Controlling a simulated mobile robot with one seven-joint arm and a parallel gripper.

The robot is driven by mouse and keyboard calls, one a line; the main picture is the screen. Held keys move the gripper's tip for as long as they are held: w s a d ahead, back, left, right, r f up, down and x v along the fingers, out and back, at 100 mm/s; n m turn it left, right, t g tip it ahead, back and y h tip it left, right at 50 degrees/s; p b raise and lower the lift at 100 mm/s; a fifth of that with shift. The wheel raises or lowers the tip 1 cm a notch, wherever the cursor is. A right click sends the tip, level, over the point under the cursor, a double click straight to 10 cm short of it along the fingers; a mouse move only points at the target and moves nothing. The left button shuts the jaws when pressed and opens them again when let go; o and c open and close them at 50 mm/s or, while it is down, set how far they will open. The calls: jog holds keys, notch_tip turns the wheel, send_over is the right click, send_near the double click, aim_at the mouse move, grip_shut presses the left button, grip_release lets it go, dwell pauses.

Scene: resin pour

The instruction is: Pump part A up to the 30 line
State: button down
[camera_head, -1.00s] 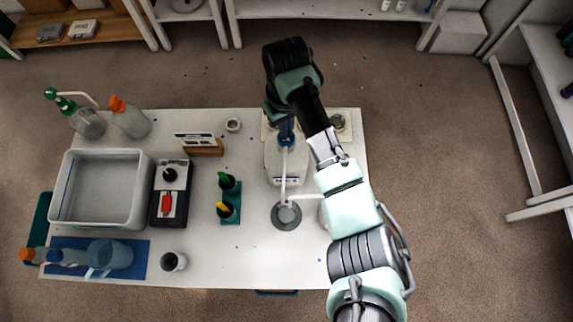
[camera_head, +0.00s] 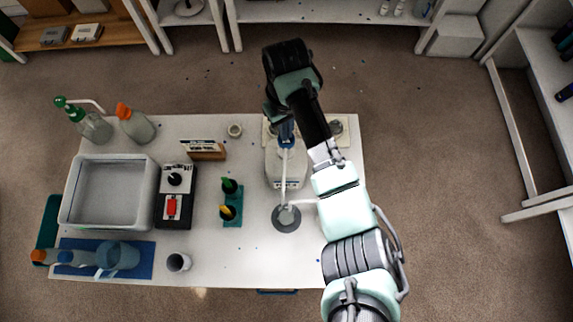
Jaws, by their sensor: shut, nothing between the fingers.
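A pale jug (camera_head: 286,172) with a blue pump head (camera_head: 287,142) stands at the right part of the white table. Its long white spout runs toward the front, over a small cup (camera_head: 287,214) on a round grey disc (camera_head: 286,225). My gripper (camera_head: 284,127) is shut and empty, right above or on the pump head; whether they touch I cannot tell. The fingertips are mostly hidden by my arm. A second white spout (camera_head: 302,202) comes in from the right; its source is hidden behind my arm. The 30 line and the fill level are too small to read.
A grey tub (camera_head: 66,205), a black device with a red switch (camera_head: 172,207), and a teal stand with green and yellow-topped items (camera_head: 232,220) fill the left and middle. A dark cup (camera_head: 178,262) stands in front. The table's front middle is clear.

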jog(key=shift+f+b, duration=0.95)
jog(key=shift+f, duration=0.6)
jog(key=shift+r+p, duration=1.5)
jog(key=shift+r, duration=0.05)
jog(key=shift+f+b, duration=0.35)
jog(key=shift+f, duration=0.2)
jog(key=shift+r+p, duration=0.55)
jog(key=shift+p, duration=0.15)
jog(key=shift+r, duration=0.1)
notch_tip(320, 180, up, 6)
jog(key=p, duration=0.6)
